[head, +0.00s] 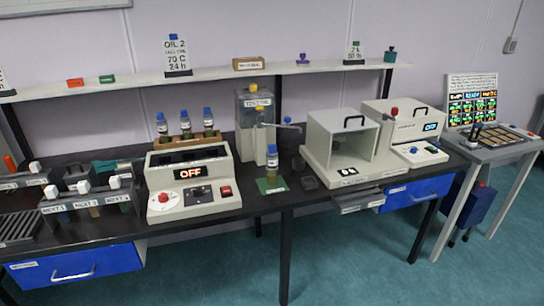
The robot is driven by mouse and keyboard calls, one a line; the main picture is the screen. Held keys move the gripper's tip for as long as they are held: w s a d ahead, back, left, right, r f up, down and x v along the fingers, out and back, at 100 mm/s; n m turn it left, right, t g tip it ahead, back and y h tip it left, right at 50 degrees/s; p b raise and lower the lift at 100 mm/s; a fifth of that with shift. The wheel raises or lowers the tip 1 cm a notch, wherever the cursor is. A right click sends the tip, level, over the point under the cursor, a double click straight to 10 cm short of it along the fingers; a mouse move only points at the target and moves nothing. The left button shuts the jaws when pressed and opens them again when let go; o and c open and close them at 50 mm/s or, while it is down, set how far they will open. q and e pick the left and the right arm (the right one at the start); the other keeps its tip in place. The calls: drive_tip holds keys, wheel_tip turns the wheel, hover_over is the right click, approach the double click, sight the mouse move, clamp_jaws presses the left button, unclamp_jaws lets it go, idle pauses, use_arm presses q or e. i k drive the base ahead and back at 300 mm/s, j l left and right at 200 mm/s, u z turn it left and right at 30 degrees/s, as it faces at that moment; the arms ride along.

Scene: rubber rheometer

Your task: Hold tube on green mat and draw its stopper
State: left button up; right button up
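A tube (272,168) stands upright on the green mat (262,188) on the black bench, just right of the machine whose display reads OFF. Its blue stopper (272,149) sits on its top. The tube has a pale label, and its contents are too small to make out clearly. The mat is a small flat square near the bench's front edge. Neither of my grippers shows in the head view.
An open-fronted box (325,150) stands to the right, a clear tank (255,110) behind. Labelled racks (75,203) stand at left. Bench space in front of the mat is narrow.

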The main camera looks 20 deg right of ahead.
sight(271, 152)
drive_tip(key=i+l, duration=0.15)
drive_tip(key=l, duration=0.15)
drive_tip(key=i+l, duration=0.2)
drive_tip(key=l, duration=0.15)
drive_tip(key=i+l, duration=0.15)
drive_tip(key=l, duration=0.15)
drive_tip(key=i+l, duration=0.2)
drive_tip(key=l, duration=0.15)
